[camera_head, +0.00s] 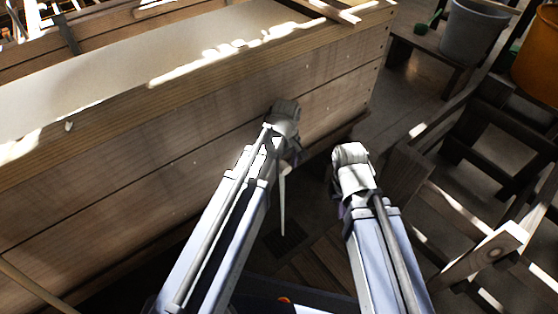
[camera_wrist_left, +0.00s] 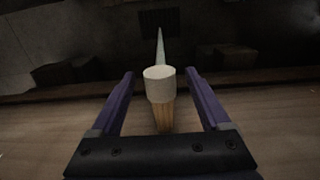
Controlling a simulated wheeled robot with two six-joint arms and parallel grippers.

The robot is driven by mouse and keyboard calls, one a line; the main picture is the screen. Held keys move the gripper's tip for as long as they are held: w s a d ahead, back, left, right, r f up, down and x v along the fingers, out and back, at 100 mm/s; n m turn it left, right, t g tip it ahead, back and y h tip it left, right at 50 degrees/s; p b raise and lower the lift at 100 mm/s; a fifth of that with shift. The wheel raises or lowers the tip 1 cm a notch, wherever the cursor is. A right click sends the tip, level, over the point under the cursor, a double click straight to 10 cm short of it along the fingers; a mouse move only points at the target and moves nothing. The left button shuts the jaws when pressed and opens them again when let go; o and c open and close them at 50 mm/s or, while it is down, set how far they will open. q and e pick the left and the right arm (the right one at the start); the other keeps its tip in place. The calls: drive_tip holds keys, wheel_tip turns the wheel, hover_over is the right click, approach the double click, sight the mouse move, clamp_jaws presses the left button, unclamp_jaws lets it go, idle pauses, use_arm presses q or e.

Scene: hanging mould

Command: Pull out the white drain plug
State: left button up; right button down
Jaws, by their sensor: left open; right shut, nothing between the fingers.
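The drain plug (camera_wrist_left: 160,88) shows in the left wrist view with a round white top and a wood-coloured lower part. It stands between the two fingers of my left gripper (camera_wrist_left: 160,92), which is open with a gap on each side. In the head view my left gripper (camera_head: 292,158) is at the lower part of the wooden vat's side (camera_head: 200,130), and the plug is hidden there. I cannot tell how deep the plug sits. My right gripper (camera_head: 341,208) is to the right, shut and empty, away from the vat.
A thin pale tapered strip (camera_head: 283,205) hangs below my left gripper; it also shows beyond the plug in the left wrist view (camera_wrist_left: 160,48). A grey bucket (camera_head: 468,35) and an orange bucket (camera_head: 538,68) stand back right. Wooden frames (camera_head: 500,240) fill the right side.

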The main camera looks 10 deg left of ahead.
use_arm(q)
wheel_tip(320, 180, up, 7)
drive_tip(key=p, duration=0.6)
drive_tip(key=shift+f, duration=0.15)
